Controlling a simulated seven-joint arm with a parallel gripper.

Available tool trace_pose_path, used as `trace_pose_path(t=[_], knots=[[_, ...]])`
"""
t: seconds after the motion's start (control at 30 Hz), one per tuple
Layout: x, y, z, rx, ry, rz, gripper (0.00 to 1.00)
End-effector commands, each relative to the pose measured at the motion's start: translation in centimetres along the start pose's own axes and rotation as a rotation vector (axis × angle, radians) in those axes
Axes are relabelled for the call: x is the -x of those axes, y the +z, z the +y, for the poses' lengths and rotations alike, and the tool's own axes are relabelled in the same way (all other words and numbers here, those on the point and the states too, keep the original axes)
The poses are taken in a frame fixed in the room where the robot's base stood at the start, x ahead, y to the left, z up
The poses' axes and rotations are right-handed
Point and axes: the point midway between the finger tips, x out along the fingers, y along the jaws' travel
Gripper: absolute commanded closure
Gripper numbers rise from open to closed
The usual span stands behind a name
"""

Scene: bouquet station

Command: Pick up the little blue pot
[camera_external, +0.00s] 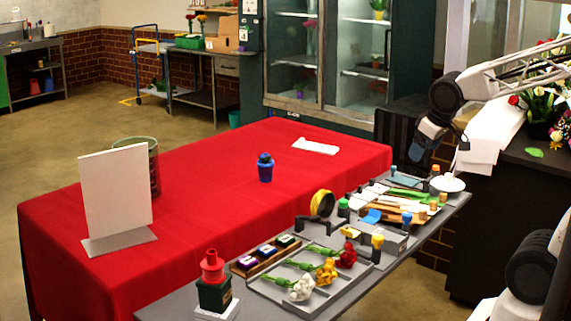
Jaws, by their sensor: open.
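The little blue pot (265,170) stands upright on the red-covered table (215,200), near the middle of the picture. Something darker blue sits at its top, too small to make out. My gripper (418,156) hangs at the right, above the far end of the grey side table and well to the right of the pot. It is open and apart from the pot. Its fingertips are small and dark here, and nothing shows between them.
A white upright panel (116,190) and a dark green container (149,160) stand at the left. A white folded item (315,146) lies behind the pot. The grey side table (402,262) holds flower trays, tools and a red-and-green stand (213,285). Red cloth around the pot is clear.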

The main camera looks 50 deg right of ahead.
Motion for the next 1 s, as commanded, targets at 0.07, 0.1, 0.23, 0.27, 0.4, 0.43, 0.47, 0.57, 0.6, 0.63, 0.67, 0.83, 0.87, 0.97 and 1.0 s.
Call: trace_pose_path(t=[0.07, 0.1, 0.23, 0.27, 0.4, 0.43, 0.47, 0.57, 0.6, 0.63, 0.67, 0.83, 0.87, 0.97, 1.0], knots=[[-1.1, -2.5, 0.2, 0.004, 0.014, 0.040, 0.12], [-1.5, -3.7, 0.3, 0.008, 0.021, 0.065, 0.12], [-3.2, -7.7, 0.5, 0.019, 0.036, 0.142, 0.12], [-3.6, -8.6, 0.5, 0.022, 0.038, 0.160, 0.12], [-5.5, -12.8, 0.4, 0.039, 0.041, 0.244, 0.12], [-5.9, -13.7, 0.4, 0.044, 0.041, 0.261, 0.12], [-6.3, -14.5, 0.3, 0.048, 0.039, 0.278, 0.12], [-7.8, -17.3, 0.0, 0.064, 0.032, 0.337, 0.12], [-8.4, -18.4, -0.1, 0.070, 0.027, 0.359, 0.12], [-8.8, -19.2, -0.2, 0.075, 0.023, 0.377, 0.12], [-9.3, -20.0, -0.3, 0.081, 0.018, 0.393, 0.12], [-12.1, -24.2, -1.3, 0.112, -0.018, 0.485, 0.12], [-12.6, -24.9, -1.5, 0.118, -0.026, 0.501, 0.12], [-14.3, -27.2, -2.2, 0.138, -0.056, 0.552, 0.12], [-15.1, -28.0, -2.5, 0.145, -0.070, 0.571, 0.12]])
